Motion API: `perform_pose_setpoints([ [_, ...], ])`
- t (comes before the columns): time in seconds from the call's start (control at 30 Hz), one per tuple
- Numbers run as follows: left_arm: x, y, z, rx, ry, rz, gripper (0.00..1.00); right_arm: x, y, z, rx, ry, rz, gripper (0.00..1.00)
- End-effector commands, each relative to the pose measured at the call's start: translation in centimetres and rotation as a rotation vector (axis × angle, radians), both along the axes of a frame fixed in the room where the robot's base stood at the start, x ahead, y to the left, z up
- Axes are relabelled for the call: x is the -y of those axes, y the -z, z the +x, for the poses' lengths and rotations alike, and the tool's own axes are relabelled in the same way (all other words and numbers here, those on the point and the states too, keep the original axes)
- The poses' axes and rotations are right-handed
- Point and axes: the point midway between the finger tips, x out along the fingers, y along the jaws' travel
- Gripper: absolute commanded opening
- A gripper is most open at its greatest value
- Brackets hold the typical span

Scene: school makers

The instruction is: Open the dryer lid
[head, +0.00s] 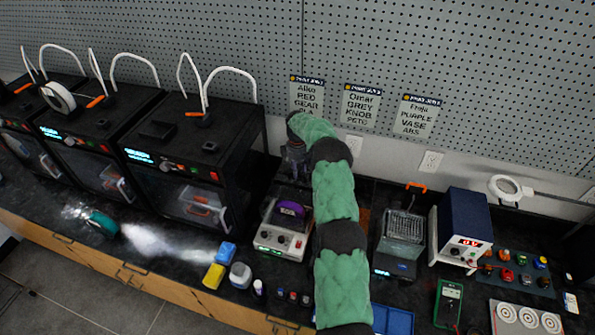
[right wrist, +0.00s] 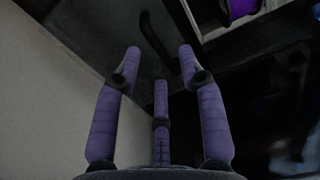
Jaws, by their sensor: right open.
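The dryer (head: 277,241) is a cream box with a purple spool (head: 291,209) showing in its top. In the right wrist view its pale rim (right wrist: 204,26) and the spool (right wrist: 241,7) are at the upper right. A curved black bar (right wrist: 156,38) lies before a dark grey surface beyond the fingertips. I cannot tell surely whether this is the lid and its handle. My right gripper (head: 294,160) is behind the dryer near the wall, dim in the head view. In the right wrist view its purple fingers (right wrist: 160,62) are spread and empty. My left gripper is not in view.
Black 3D printers (head: 175,150) stand to the left. A clear-lidded machine (head: 402,235) and a blue power supply (head: 465,225) stand right of my arm. The pegboard wall is close behind.

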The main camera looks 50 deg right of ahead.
Motion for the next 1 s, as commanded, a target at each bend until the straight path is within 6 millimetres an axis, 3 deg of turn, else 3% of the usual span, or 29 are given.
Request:
perform_pose_setpoints([
  [0.3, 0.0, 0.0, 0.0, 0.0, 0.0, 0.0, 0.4, 0.1, -6.4, 0.1, 0.005, 0.001, -0.002, 0.4],
  [0.5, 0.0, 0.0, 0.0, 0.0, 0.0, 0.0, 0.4, 0.0, -9.2, 0.1, 0.003, 0.0, -0.001, 0.4],
  [0.7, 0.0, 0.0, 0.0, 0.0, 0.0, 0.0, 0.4, 0.1, -10.3, 0.0, 0.001, 0.001, 0.0, 0.4],
  [1.0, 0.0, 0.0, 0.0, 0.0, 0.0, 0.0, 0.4, 0.1, -10.4, 0.0, 0.001, 0.001, 0.0, 0.4],
])
